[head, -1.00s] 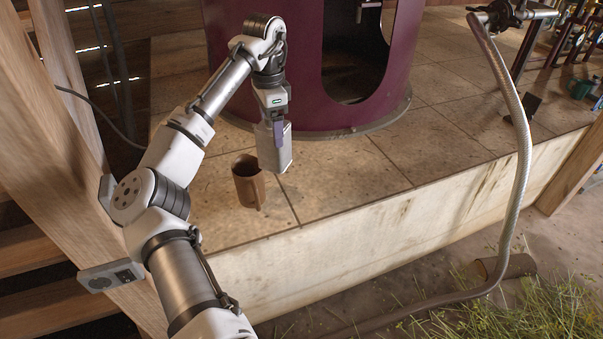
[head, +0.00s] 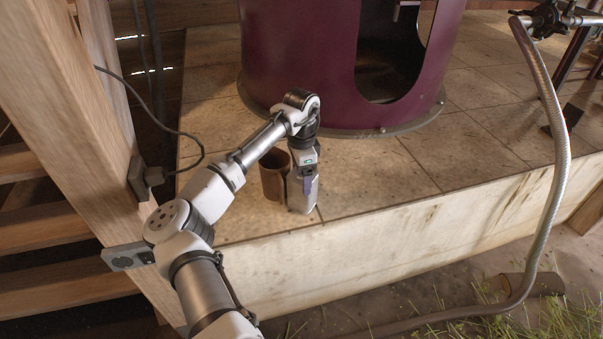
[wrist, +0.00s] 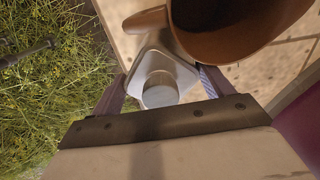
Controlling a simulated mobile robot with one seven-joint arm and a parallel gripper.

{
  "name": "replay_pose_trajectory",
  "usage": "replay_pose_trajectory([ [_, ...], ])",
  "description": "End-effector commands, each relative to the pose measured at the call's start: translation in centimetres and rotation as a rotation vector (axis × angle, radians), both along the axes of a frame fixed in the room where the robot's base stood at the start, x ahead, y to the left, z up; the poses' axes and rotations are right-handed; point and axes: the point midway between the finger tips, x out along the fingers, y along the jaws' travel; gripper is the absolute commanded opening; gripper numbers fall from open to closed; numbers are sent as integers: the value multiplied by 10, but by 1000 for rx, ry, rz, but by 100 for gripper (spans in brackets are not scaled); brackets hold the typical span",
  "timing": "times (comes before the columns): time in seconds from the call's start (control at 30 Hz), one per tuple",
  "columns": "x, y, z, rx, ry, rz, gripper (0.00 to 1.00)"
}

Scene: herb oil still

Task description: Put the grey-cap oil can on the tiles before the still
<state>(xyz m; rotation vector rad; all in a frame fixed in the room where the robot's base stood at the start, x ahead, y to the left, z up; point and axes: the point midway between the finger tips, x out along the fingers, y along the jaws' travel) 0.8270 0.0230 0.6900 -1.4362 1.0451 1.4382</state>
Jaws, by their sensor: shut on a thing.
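The oil can (head: 301,196) is a pale metal, box-shaped can, held upright just above or on the tiles near their front edge. I cannot tell whether its base touches. In the wrist view the can (wrist: 178,68) shows from above, with a round grey cap (wrist: 160,95) between the fingers. My gripper (head: 307,186) is shut on the can, with a finger on each side; it also shows in the wrist view (wrist: 162,84). The still (head: 300,70) is a dark maroon drum with an arched opening, standing behind on the tiles (head: 375,180).
A brown mug (head: 272,178) stands on the tiles close to the left of the can; in the wrist view the mug (wrist: 235,45) is at upper right, very near it. The ledge drops off in front. A hose (head: 556,170) hangs at right. Tiles right of the can are clear.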

Motion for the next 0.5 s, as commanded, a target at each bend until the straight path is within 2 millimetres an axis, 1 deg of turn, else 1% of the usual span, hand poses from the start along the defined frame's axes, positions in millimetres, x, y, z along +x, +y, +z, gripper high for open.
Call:
replay_pose_trajectory([
  [0.27,0,0,-1,-1,-1,0,38],
  [0.3,0,0,-1,0,-1,0,82],
  [0.43,0,0,-1,0,-1,0,99],
  [0.5,0,0,-1,0,-1,0,100],
])
